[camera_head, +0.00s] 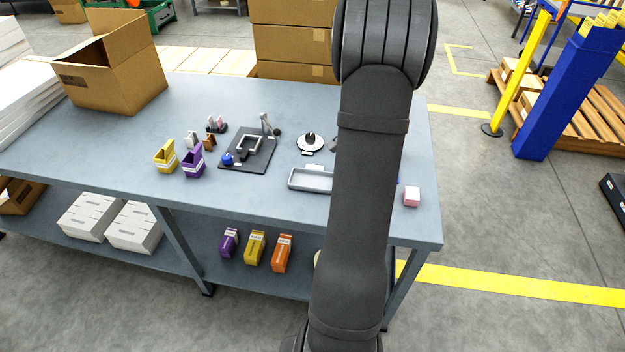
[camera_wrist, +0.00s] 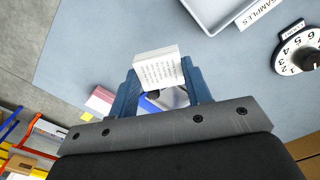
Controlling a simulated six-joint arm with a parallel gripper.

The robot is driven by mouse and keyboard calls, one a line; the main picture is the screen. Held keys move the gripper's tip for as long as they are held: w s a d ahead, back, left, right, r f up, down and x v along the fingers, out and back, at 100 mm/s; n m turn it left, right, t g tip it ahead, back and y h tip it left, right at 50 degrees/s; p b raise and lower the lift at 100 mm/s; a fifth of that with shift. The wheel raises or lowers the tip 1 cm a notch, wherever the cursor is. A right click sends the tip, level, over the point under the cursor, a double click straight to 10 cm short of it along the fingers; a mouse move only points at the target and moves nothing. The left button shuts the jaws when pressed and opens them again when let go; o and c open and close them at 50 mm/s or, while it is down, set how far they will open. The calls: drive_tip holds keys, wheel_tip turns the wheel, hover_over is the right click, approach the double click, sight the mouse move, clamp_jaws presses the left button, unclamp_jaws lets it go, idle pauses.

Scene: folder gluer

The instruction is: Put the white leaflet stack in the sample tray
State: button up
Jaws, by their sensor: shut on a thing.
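The white leaflet stack (camera_wrist: 160,66) is a small white block with printed lines. In the wrist view it sits between the two blue fingers of my gripper (camera_wrist: 160,76), which is shut on it. The sample tray (camera_wrist: 232,16) is a pale shallow tray at the top of the wrist view, beside a SAMPLES label, apart from the stack. In the head view the tray (camera_head: 309,188) lies near the table's front edge, just left of my arm. My arm hides the gripper and stack there.
A white numbered dial (camera_head: 309,143) stands behind the tray. A pink-and-white block (camera_head: 412,197) sits at the right front corner. A dark fixture plate (camera_head: 262,164) and purple (camera_head: 193,162) and yellow (camera_head: 165,157) holders are to the left. The table between is bare.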

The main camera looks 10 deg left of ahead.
wheel_tip(320, 180, up, 5)
drive_tip(key=s+a+m, duration=0.2)
drive_tip(key=m, duration=1)
approach(312, 182)
drive_tip(key=shift+a+f, duration=0.1)
drive_tip(key=shift+f, duration=1.95)
drive_tip(key=shift+f, duration=0.6)
drive_tip(key=o, duration=1)
drive_tip(key=shift+c, duration=0.2)
